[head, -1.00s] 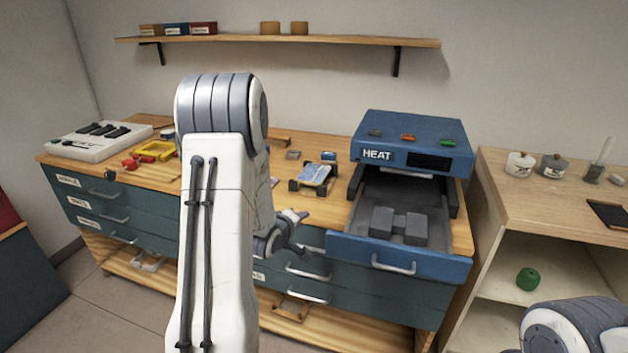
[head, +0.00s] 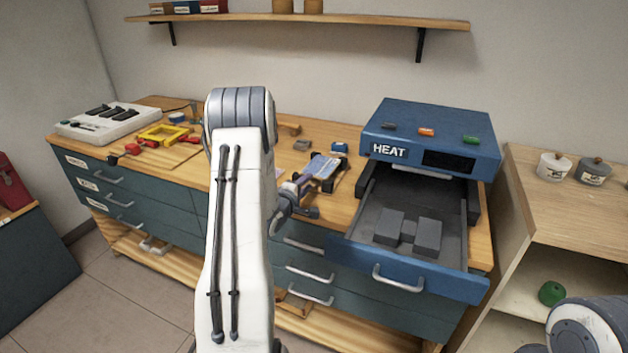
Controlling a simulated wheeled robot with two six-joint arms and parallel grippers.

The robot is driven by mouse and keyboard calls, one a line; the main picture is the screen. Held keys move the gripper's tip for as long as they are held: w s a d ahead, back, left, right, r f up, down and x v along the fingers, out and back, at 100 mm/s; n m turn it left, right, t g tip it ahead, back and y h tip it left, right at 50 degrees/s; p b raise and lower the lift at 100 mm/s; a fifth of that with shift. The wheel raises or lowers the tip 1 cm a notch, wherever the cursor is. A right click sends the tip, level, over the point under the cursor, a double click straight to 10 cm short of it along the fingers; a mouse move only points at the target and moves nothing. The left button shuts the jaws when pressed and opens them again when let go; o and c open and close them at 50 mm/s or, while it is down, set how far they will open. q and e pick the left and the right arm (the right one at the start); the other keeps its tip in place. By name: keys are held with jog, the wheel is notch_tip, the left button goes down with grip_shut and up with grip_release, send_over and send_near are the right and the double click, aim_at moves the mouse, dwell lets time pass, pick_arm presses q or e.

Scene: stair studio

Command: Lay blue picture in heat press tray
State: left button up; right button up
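The blue picture (head: 322,167) is a small flat panel lying on a dark low holder on the workbench, left of the heat press. My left gripper (head: 307,195) is at the near left side of that holder. Its two fingers look spread apart, with nothing visible between them; whether one touches the picture or holder I cannot tell. The blue heat press (head: 428,137) stands at the bench's right end. Its tray (head: 452,222) is pulled out toward me and holds a dark grey H-shaped block (head: 408,231). My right gripper is outside the view; only part of that arm shows.
A yellow frame (head: 163,134), red-handled tools and a white control box (head: 108,122) are at the bench's left. A small blue item (head: 339,148) sits behind the picture. A wall shelf (head: 300,20) hangs above. A side cabinet (head: 575,205) with jars stands right.

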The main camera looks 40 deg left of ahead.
aim_at(321, 167)
pick_arm(q)
jog(key=shift+x, duration=2.2)
jog(key=c, duration=0.5)
jog(key=shift+s+f, duration=0.1)
jog(key=shift+f, duration=0.05)
notch_tip(321, 167, up, 3)
jog(key=shift+f+p, duration=0.25)
jog(key=shift+p, duration=0.7)
